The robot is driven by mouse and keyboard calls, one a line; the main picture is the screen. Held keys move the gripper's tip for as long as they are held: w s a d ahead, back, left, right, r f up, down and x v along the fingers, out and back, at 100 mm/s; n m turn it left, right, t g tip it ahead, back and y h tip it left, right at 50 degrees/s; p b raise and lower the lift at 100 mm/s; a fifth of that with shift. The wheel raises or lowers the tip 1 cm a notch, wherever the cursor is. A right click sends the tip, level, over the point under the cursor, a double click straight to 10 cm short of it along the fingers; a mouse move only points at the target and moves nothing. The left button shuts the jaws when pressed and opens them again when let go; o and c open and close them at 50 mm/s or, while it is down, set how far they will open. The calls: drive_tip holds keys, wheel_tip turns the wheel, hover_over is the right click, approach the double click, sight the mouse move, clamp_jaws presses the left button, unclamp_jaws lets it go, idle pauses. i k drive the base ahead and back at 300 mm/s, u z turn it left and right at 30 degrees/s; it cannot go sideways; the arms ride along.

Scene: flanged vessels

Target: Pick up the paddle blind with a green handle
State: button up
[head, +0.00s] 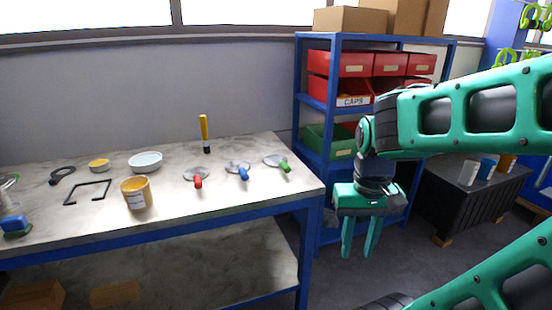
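The paddle blind with a green handle (284,166) lies on the workbench near its right end, its round grey disc to the left of the handle. Beside it to the left lie a paddle blind with a blue handle (243,173) and one with a red handle (198,181). My gripper (357,254) hangs pointing down to the right of the bench, beyond its right edge. Its two green fingers are apart with nothing between them. It is well clear of the green-handled blind.
The workbench (240,203) also holds a yellow can (136,193), a white bowl (145,161), a black square frame (88,184) and an upright yellow-handled tool (205,135). A blue shelf rack (299,82) with red and green bins stands behind my gripper.

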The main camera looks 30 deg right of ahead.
sight(276, 160)
drive_tip(key=u, duration=0.05)
drive_tip(key=i, duration=1.15)
drive_tip(key=u, duration=0.05)
